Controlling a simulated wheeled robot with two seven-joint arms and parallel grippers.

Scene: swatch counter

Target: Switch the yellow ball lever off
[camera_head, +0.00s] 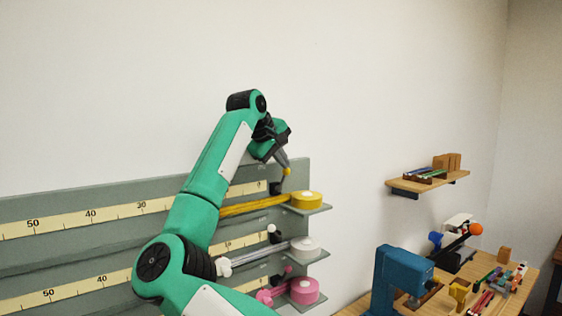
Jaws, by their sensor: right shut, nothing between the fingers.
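The yellow ball (287,171) of the lever shows at the upper right end of the grey rack, above a dark mount on the panel. My right gripper (283,161) points down at it from above, with the fingertips at or very near the ball. I cannot tell whether they touch. The fingers are shut with nothing between them. The lever's stem is mostly hidden, and its on or off position is not clear. My left gripper is not in view.
The grey rack (312,176) carries ruler strips and yellow, white and pink ribbon rolls on small shelves. White (272,228) and pink (288,269) balls sit below. A blue machine (398,275) stands on the wooden table at right. A wall shelf (428,182) hangs above it.

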